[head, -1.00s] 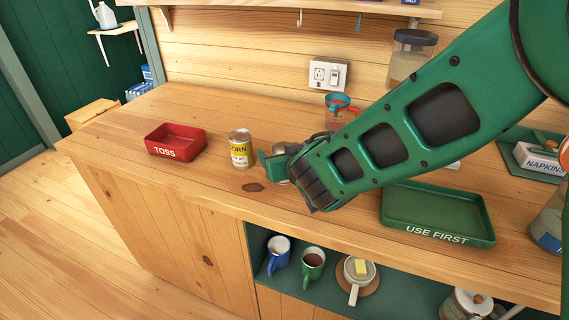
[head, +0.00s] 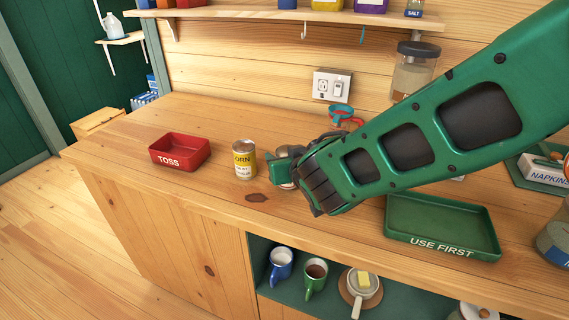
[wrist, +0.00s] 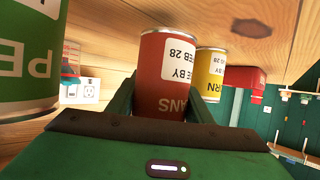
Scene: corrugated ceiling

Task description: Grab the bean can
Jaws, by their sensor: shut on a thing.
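The bean can (wrist: 162,85) is red with a white date label and part of the word BEANS. It sits between the two green fingers of my gripper (wrist: 165,105), which is shut on it. In the wrist view the can appears upside down, with its base toward the counter; I cannot tell whether it touches the wood. In the head view my gripper (head: 281,168) is low over the counter, just right of the yellow corn can (head: 244,158), and hides most of the bean can. The corn can also shows beside the bean can in the wrist view (wrist: 210,75).
A green can (wrist: 30,55) stands close on the other side. A red TOSS tray (head: 180,153) is left on the counter (head: 130,125). A green USE FIRST tray (head: 442,226), empty, is to the right. Mugs (head: 281,264) sit on the shelf below.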

